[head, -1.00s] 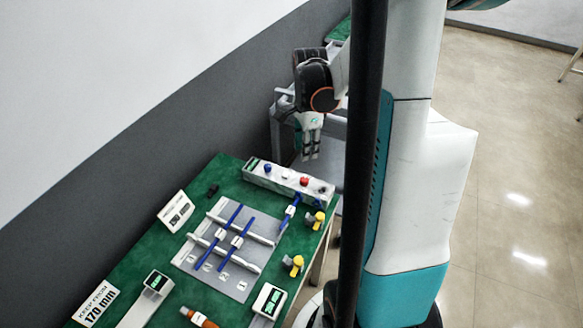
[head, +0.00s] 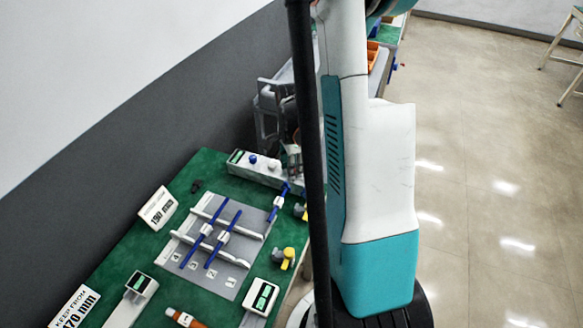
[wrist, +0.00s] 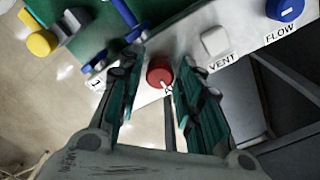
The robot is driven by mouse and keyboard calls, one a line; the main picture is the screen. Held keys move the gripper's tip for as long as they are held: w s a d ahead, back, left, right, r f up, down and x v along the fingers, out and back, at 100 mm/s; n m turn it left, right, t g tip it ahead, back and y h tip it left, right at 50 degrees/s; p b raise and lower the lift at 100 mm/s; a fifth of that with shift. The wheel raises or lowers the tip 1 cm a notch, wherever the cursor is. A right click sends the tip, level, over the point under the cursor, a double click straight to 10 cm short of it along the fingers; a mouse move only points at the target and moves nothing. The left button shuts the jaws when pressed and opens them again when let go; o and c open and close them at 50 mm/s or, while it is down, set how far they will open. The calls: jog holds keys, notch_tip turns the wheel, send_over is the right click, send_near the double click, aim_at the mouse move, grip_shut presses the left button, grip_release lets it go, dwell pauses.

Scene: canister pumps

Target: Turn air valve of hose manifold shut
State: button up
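The hose manifold (head: 240,168) is a pale box with a row of knobs at the far edge of the green table. In the wrist view, a red knob (wrist: 160,72) shows with its label mostly hidden by my finger. My gripper (wrist: 157,75) is open, with one finger on each side of the red knob. I cannot tell whether either finger touches it. A white knob (wrist: 215,40) marked VENT and a blue knob (wrist: 284,9) marked FLOW sit to the right. In the head view my gripper is mostly hidden behind the black pole, and the red knob is hidden.
Yellow-handled valves (head: 285,257) line the table's right edge; one also shows in the wrist view (wrist: 42,42). A sign reading 190 mm (head: 158,207) stands at the left.

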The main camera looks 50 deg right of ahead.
grip_shut()
jog(key=shift+n, duration=0.3)
jog(key=n+b, duration=0.1)
jog(key=n, duration=0.8)
jog(key=shift+b, duration=0.3)
jog(key=n, duration=0.4)
jog(key=shift+n+b, duration=0.4)
jog(key=shift+n, duration=1.7)
